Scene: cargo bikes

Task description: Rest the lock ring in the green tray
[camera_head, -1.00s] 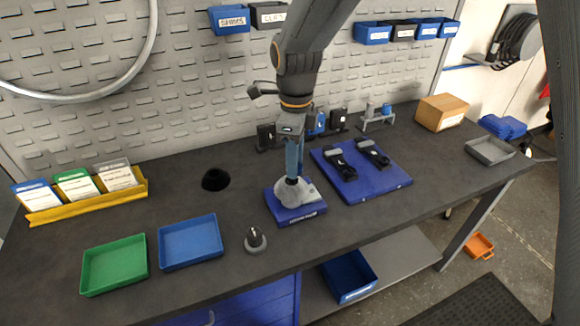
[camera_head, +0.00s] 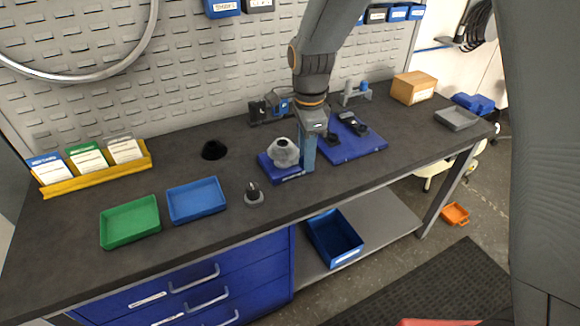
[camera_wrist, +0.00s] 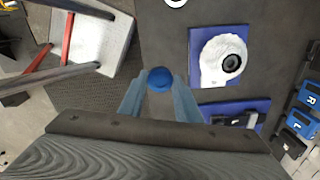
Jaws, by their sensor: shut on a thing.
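My gripper (camera_head: 308,165) hangs at the front right of a whitish-grey hub-like part (camera_head: 284,153) on a blue stand (camera_head: 290,176). In the wrist view, my gripper (camera_wrist: 160,82) is shut on a small round blue piece, which I take for the lock ring (camera_wrist: 160,80). The piece is hidden in the head view. The whitish part also shows in the wrist view (camera_wrist: 223,62), with a dark round opening and apart from my fingers. The green tray (camera_head: 130,222) is empty at the front left of the bench, well left of my gripper.
An empty blue tray (camera_head: 196,200) and a grey piece with a dark post (camera_head: 254,195) lie between the green tray and my gripper. A yellow card rack (camera_head: 95,172) and a black cone (camera_head: 213,150) stand behind. A blue board with black fixtures (camera_head: 350,140) is at right.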

